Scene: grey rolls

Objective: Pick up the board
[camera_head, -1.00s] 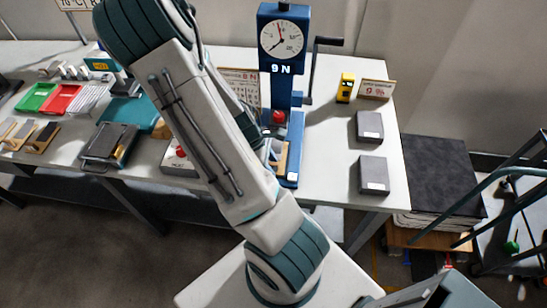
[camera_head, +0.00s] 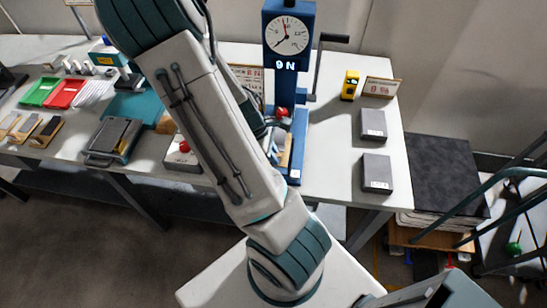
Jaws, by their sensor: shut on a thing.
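A small tan board (camera_head: 285,158) shows in the head view, at the foot of the blue press stand (camera_head: 299,150), just right of my forearm. Only a narrow part of it is visible; my arm covers the rest. My gripper (camera_head: 271,141) is mostly hidden behind my forearm, with a dark and grey part showing at the board's left side. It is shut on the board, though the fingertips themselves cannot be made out. A red knob (camera_head: 282,112) sits just above, on the stand.
The stand carries a dial, a 9 N readout and a side crank (camera_head: 330,38). Two grey blocks (camera_head: 375,173) and a yellow device (camera_head: 350,85) stand to the right. Green and red trays (camera_head: 66,93) and several small boards (camera_head: 46,131) lie at left. Bare tabletop separates stand and blocks.

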